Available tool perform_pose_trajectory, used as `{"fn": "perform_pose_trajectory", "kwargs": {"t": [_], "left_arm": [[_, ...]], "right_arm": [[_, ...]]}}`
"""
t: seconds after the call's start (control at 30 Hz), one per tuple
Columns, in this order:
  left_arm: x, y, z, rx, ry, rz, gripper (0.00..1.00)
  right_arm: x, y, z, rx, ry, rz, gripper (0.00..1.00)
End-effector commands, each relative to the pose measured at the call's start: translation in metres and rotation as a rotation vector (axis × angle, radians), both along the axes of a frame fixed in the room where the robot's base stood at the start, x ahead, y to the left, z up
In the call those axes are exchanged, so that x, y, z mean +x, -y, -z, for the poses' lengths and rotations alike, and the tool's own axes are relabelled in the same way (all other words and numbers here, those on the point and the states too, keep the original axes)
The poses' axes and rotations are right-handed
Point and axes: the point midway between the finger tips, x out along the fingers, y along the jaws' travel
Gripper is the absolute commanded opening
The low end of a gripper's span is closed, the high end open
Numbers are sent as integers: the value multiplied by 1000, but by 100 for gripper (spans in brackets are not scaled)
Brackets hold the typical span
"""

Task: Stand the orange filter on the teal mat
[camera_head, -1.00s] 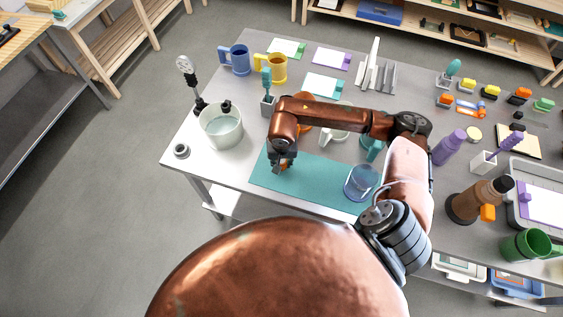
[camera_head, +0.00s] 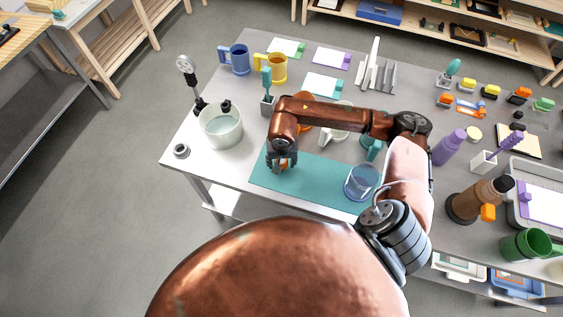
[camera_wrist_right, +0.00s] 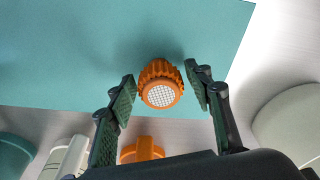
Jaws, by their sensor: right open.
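The orange filter (camera_wrist_right: 161,84) is on the teal mat (camera_wrist_right: 90,45), with its ribbed side and its round pale mesh end toward the right wrist camera. In the head view the mat (camera_head: 315,184) lies along the front of the grey table, and a little of the orange filter (camera_head: 284,168) shows beneath my gripper. My right gripper (camera_wrist_right: 160,79) is open, its fingers on either side of the filter with small gaps to it. In the head view the same gripper (camera_head: 282,162) points down over the mat's left part. My left gripper is out of view.
A clear blue-tinted glass vessel (camera_head: 361,182) stands at the mat's right end. A white pot of liquid (camera_head: 221,125) stands left of the mat, with a small grey ring (camera_head: 181,150) nearby. Cups and a white bracket stand behind the mat, partly under my arm.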

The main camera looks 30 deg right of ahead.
Motion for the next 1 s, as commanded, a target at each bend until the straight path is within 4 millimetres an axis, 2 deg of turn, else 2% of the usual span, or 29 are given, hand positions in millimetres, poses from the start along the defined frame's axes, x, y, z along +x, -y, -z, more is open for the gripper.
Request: {"fn": "perform_pose_trajectory", "kwargs": {"t": [0.33,1.0], "left_arm": [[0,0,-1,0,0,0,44],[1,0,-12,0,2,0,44]], "right_arm": [[0,0,-3,0,0,0,47],[-3,-2,-28,0,1,0,47]]}}
